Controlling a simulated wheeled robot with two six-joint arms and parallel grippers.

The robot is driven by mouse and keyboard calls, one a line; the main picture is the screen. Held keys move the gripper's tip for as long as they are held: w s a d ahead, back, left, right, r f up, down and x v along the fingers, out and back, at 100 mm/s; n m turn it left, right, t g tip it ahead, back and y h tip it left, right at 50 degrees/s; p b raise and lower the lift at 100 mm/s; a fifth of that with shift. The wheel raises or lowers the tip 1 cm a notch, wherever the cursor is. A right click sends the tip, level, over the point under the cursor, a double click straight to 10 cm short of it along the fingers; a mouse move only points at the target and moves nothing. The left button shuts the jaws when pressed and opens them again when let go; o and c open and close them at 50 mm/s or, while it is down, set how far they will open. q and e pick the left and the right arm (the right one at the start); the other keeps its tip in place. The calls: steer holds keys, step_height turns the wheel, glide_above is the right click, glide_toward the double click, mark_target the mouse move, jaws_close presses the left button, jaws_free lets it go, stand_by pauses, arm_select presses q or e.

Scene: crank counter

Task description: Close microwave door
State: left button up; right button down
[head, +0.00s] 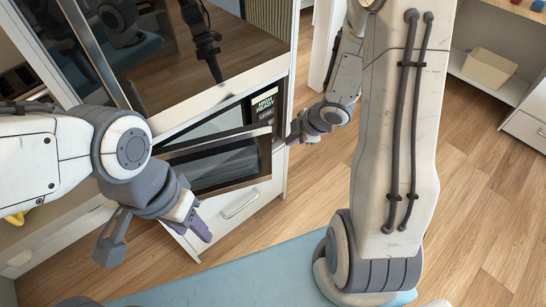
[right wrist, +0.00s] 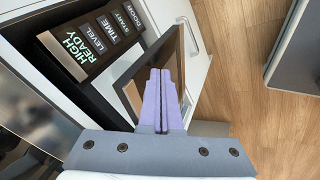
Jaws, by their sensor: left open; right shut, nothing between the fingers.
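The microwave (head: 205,124) is built into a white cabinet, with a lit control panel (head: 263,102) at its right side. Its door (head: 222,166), a dark pane in a light frame, stands partly open with a wedge of space behind it. In the right wrist view the door (right wrist: 133,68) rises beside the lit panel (right wrist: 95,42). My right gripper (head: 292,138) is shut and empty at the door's free right edge. Its purple fingers (right wrist: 161,98) overlap the door there; whether they touch it I cannot tell. My left gripper (head: 155,240) is open and empty, front left of the door.
A drawer with a handle (head: 241,204) is below the microwave. A large glass-fronted unit (head: 190,50) is above it. A blue mat (head: 230,275) lies on the wood floor. Shelving with a beige bin (head: 488,70) stands at the far right. The floor between is clear.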

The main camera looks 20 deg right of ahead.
mark_target(271, 154)
arm_select(q)
steer(key=shift+f+b, duration=1.35)
steer(key=shift+f, duration=0.4)
arm_select(e)
steer(key=shift+w+a+f+n+y, duration=0.35)
steer(key=shift+w+f, duration=0.7)
steer(key=shift+f, duration=1)
steer(key=shift+w+a+f+n+y, duration=0.1)
steer(key=shift+w+a+f+y, duration=0.45)
steer(key=shift+w+f, duration=1.05)
steer(key=shift+w+a+f+n+y, duration=0.3)
steer(key=shift+w+a+f, duration=0.3)
steer(key=shift+f, duration=1.95)
